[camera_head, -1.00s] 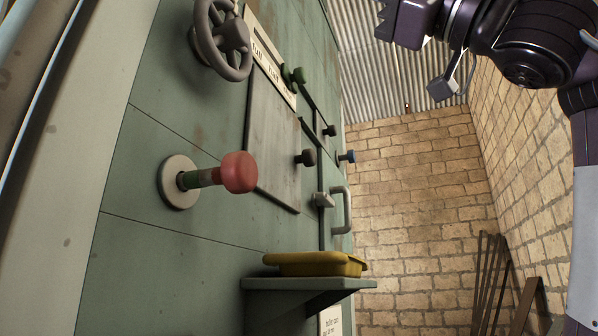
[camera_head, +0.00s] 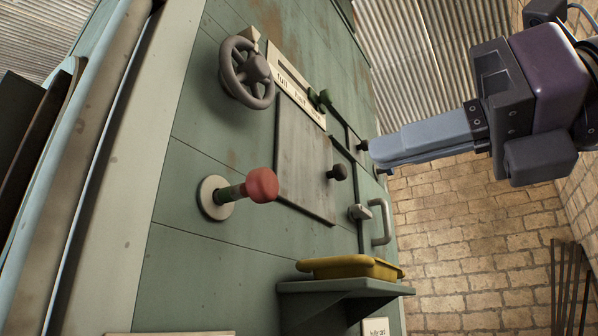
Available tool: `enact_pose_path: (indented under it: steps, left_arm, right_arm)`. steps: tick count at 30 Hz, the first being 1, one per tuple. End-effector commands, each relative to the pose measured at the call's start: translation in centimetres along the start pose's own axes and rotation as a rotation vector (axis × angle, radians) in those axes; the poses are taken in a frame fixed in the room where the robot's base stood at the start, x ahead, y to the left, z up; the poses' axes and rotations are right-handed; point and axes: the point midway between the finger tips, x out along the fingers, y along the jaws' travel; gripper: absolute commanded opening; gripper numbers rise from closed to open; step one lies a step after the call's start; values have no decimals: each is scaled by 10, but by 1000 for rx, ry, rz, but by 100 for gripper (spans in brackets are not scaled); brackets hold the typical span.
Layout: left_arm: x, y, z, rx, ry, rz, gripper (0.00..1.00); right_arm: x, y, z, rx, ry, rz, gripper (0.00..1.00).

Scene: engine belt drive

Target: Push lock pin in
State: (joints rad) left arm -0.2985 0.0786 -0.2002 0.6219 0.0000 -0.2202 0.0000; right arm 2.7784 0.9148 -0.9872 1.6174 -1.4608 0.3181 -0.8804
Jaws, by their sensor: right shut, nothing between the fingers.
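My left gripper is not in view.
A grey handwheel (camera_head: 246,72) is above the pin. A yellow tray (camera_head: 350,267) sits on a green shelf (camera_head: 345,287) below.

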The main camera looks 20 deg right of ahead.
Motion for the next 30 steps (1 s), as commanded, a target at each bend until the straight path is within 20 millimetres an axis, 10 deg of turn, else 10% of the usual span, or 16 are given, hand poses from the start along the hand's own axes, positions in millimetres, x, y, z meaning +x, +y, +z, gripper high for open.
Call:
enact_pose_path:
  steps: [15,30]
  left_arm:
    - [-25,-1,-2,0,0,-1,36]
    - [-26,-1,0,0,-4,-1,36]
  right_arm:
    - [93,0,3,1,-2,-1,0]
    - [103,0,1,2,-3,0,0]
